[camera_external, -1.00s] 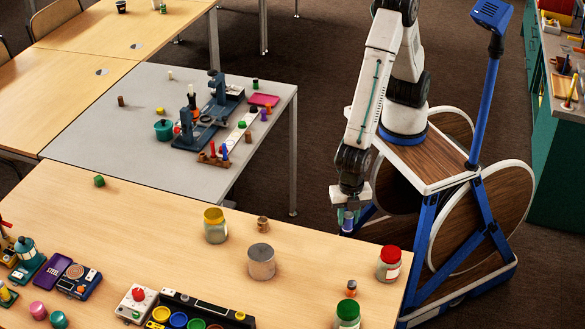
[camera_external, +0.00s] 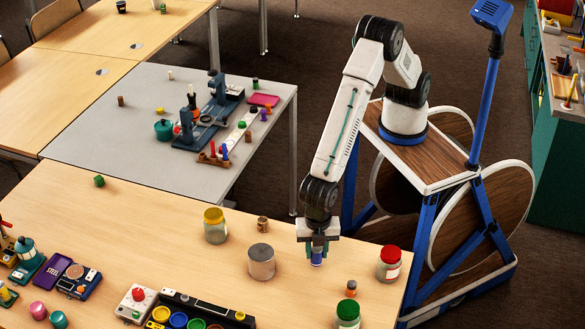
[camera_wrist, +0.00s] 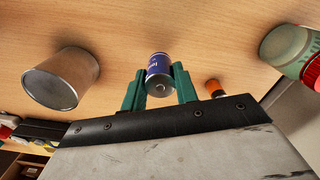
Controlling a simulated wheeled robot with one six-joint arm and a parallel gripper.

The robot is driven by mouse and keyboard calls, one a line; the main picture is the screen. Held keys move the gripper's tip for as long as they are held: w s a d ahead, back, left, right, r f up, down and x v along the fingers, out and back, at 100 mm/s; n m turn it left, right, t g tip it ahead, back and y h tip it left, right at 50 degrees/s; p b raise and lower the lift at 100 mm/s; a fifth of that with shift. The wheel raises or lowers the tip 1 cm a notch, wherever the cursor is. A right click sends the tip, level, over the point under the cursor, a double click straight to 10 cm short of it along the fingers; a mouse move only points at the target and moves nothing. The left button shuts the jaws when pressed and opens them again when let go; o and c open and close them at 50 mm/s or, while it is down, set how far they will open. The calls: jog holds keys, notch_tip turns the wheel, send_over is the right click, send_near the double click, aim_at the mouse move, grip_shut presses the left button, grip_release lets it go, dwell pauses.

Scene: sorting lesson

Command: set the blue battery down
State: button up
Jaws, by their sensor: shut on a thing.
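The blue battery (camera_external: 317,257) is held upright between the fingers of my gripper (camera_external: 317,248), over the wooden table (camera_external: 150,230). In the wrist view the blue battery (camera_wrist: 159,72) has a blue label with white lettering and a grey metal end. The green fingers of my gripper (camera_wrist: 158,88) are shut on its sides. I cannot tell whether the battery's lower end touches the table.
A grey metal can (camera_external: 261,262) stands to the left of my gripper. A jar with a red lid (camera_external: 389,262) stands to the right. An orange-and-black battery (camera_external: 351,288) and a green-lidded jar (camera_external: 347,313) stand nearer the front. A yellow-lidded jar (camera_external: 215,226) is farther left.

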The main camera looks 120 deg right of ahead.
aim_at(313, 261)
jog(key=shift+w+a, duration=0.15)
jog(key=shift+w, duration=0.15)
jog(key=shift+w+f, duration=0.15)
jog(key=shift+f, duration=1.65)
jog(key=o, duration=1)
jog(key=shift+f, duration=0.15)
jog(key=shift+o, duration=0.2)
notch_tip(313, 261, up, 12)
jog(key=shift+r, duration=0.2)
